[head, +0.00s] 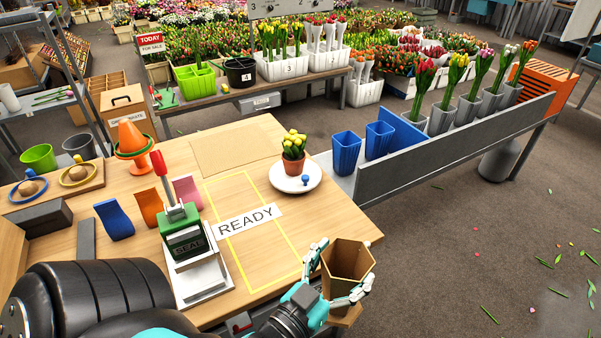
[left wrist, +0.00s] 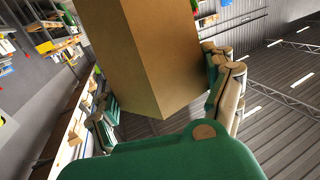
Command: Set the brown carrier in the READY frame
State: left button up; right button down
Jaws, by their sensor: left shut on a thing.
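The brown carrier (head: 347,258) is a hollow, many-sided cardboard-coloured box with its open top showing. My left gripper (head: 342,285) is shut on it, with fingers on both sides, and holds it at the table's right front edge, right of the READY frame. In the left wrist view the carrier (left wrist: 155,55) fills the upper middle between the fingers (left wrist: 165,95). The READY frame (head: 287,231) is a yellow outline on the wooden table with a white READY label (head: 247,221) across it. The frame's inside is otherwise bare. My right gripper is not in view.
A green SEAL press (head: 184,238) stands just left of the frame. A white plate (head: 311,184) with a potted yellow tulip (head: 293,158) sits at its far right corner. Blue, orange and pink pieces lie left of it. Blue vases (head: 346,152) stand on the bench behind.

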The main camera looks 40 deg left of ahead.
aim_at(254, 235)
jog(key=i+l+u, duration=0.3)
jog(key=i+l, duration=0.15)
jog(key=l, duration=0.15)
jog(key=i+l+u, duration=0.35)
jog(key=l, duration=0.3)
jog(key=i+l+u, duration=0.15)
jog(key=l, duration=0.25)
jog(key=i+u, duration=0.1)
jog(key=u, duration=1)
